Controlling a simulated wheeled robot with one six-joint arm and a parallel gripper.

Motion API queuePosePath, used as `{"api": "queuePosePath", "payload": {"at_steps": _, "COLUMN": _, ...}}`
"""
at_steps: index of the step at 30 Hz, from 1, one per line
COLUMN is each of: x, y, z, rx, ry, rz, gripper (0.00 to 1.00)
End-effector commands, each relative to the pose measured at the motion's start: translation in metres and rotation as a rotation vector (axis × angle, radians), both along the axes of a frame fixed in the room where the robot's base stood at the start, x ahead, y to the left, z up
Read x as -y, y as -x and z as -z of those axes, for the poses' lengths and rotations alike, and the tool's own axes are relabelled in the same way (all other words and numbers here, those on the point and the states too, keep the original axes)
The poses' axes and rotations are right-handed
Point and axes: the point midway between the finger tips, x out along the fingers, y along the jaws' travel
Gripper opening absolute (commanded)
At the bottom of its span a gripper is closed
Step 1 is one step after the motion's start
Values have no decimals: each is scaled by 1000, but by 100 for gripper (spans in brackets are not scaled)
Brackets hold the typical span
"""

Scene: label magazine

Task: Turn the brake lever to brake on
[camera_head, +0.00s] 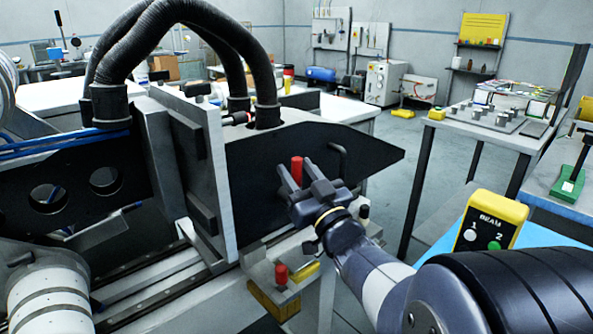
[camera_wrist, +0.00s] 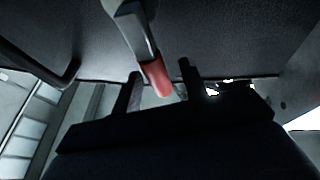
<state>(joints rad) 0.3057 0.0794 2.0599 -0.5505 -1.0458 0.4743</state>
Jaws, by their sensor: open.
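The brake lever has a red grip, seen in the head view (camera_head: 297,170) in front of the black side plate (camera_head: 255,160). In the wrist view the red grip (camera_wrist: 156,77) is at the end of a grey metal arm (camera_wrist: 131,28). My gripper (camera_head: 302,186) is open, with its fingers close to the grip. In the wrist view its two dark fingers (camera_wrist: 160,85) stand apart, and the red tip shows between them. I cannot tell whether either finger touches the grip. The lever's pivot and its brake markings are not readable.
A black bent handle (camera_head: 339,160) sticks out of the plate right of the lever. A red knob (camera_head: 281,274) stands on a block below. Black hoses (camera_head: 220,45) arch above. A yellow BEAM box (camera_head: 490,222) with two buttons is at the right. Open floor lies behind.

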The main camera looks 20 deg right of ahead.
Motion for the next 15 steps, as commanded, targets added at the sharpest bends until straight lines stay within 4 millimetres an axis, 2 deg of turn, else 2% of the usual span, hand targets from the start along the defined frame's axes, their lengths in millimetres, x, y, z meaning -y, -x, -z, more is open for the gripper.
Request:
{"api": "queuePosePath", "payload": {"at_steps": 9, "x": 13, "y": 58, "z": 23, "rx": -2, "ry": 1, "rz": 7, "gripper": 41}}
{"api": "queuePosePath", "payload": {"at_steps": 15, "x": 17, "y": 82, "z": 32, "rx": -2, "ry": 2, "rz": 5, "gripper": 41}}
